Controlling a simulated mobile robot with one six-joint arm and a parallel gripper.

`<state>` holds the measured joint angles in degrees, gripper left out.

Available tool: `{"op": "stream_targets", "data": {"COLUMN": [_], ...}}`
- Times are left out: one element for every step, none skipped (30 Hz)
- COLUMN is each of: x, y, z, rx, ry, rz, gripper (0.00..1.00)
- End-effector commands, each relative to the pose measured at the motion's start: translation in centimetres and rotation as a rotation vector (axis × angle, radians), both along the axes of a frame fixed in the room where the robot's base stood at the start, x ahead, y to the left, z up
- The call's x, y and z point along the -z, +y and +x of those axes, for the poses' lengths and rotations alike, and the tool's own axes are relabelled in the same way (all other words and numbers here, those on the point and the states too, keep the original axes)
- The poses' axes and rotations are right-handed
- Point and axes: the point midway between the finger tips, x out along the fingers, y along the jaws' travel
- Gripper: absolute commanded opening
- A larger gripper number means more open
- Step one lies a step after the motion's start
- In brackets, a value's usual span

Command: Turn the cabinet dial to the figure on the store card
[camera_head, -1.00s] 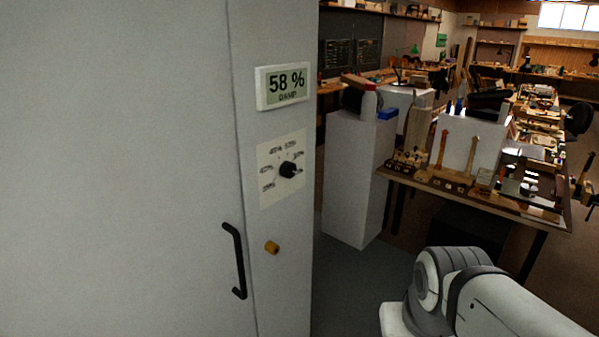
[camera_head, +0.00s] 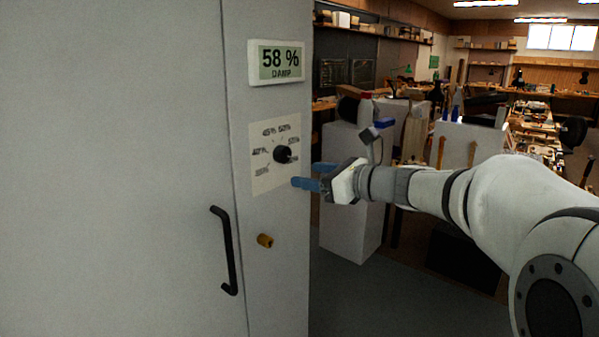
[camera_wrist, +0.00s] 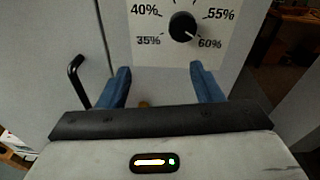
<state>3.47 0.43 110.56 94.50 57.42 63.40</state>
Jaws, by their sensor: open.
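The black round cabinet dial (camera_head: 282,154) sits on a pale scale plate (camera_head: 262,183) on the grey cabinet's narrow face. In the wrist view the dial (camera_wrist: 182,27) has a white mark pointing toward 60%. Figures 35%, 40% and 55% also show there; the top of the scale is cut off. My gripper (camera_head: 308,176) is open and empty, its blue fingers just right of and below the dial in the head view. In the wrist view my gripper (camera_wrist: 160,75) is below the dial, apart from it. I see no readable store card.
A display (camera_head: 277,62) above the dial reads 58 % DAMP. A black bar handle (camera_head: 226,250) and a brass-coloured knob (camera_head: 265,240) stick out below the dial. A pale pedestal (camera_head: 350,225) and cluttered benches stand to the right, behind my arm.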

Motion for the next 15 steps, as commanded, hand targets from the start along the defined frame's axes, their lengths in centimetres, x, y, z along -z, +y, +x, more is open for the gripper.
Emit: {"op": "stream_targets", "data": {"x": [-0.1,-0.4,-0.8,-1.0,-1.2,-1.4,-1.5,-1.5,-1.6,-1.7,-1.7,-1.6,-1.6,-1.7,-1.6], "y": [-0.3,-0.5,-0.6,-0.7,-0.8,-0.7,-0.6,-0.4,0.0,0.4,0.7,1.3,1.7,2.1,2.7], "z": [1.1,1.6,2.1,2.4,2.6,2.9,3.1,3.3,3.6,3.8,4.1,4.5,4.8,5.1,5.5], "rx": [0.022,0.032,0.042,0.048,0.052,0.055,0.057,0.057,0.056,0.056,0.055,0.054,0.055,0.055,0.054], "ry": [0.022,0.034,0.045,0.051,0.056,0.062,0.065,0.066,0.067,0.067,0.067,0.068,0.067,0.066,0.065], "rz": [0.071,0.107,0.147,0.169,0.187,0.204,0.212,0.215,0.217,0.217,0.217,0.216,0.215,0.215,0.214], "gripper": [0.59,0.59,0.59,0.59,0.59,0.59,0.59,0.59,0.59,0.59,0.59,0.59,0.59,0.59,0.59]}}
